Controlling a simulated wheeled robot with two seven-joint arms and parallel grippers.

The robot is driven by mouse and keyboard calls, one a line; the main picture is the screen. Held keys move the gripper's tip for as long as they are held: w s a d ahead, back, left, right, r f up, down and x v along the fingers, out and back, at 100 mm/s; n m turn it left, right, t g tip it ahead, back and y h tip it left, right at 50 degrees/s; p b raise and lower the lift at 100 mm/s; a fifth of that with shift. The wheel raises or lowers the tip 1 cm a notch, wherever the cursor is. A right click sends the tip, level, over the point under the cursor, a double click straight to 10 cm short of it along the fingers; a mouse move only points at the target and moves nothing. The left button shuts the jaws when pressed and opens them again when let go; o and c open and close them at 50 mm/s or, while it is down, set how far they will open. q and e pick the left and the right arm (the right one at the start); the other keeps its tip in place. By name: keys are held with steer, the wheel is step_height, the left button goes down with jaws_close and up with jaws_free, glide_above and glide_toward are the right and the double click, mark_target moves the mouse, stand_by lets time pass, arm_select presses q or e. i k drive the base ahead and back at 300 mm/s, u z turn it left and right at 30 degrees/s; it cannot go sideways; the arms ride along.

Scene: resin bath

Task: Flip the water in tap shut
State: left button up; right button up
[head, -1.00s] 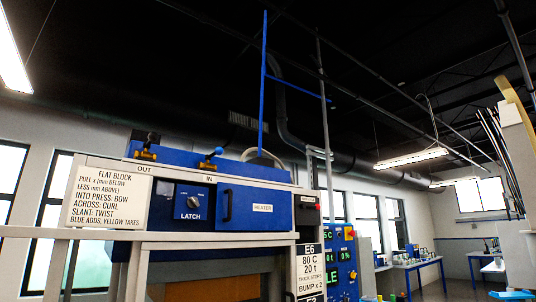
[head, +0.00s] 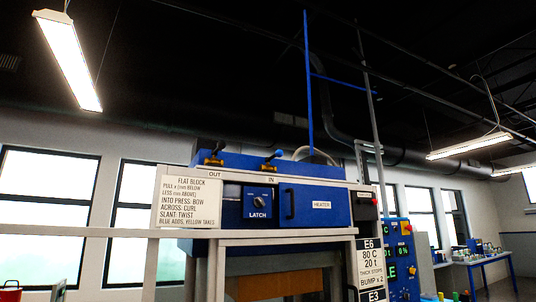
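The water in tap (head: 273,157) has a blue lever and a brass body. It stands on top of the press-like machine, behind the IN label (head: 273,181). Its lever appears to slant up to the right; its exact angle is too small to tell. A second tap (head: 215,154) with a dark lever stands to its left, by the OUT label (head: 214,174). Neither of my grippers is in view, and nothing touches the taps.
The machine front has a LATCH dial panel (head: 258,203), a blue HEATER box (head: 316,206) with a handle, and a text sign (head: 188,202). A control panel (head: 402,260) stands to its right. Blue-legged tables (head: 482,262) are farther back at right.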

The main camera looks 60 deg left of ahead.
mark_target(279, 153)
steer(key=k, duration=1.3)
steer(key=z, duration=0.05)
steer(key=i, duration=2.35)
steer(key=u, duration=1.6)
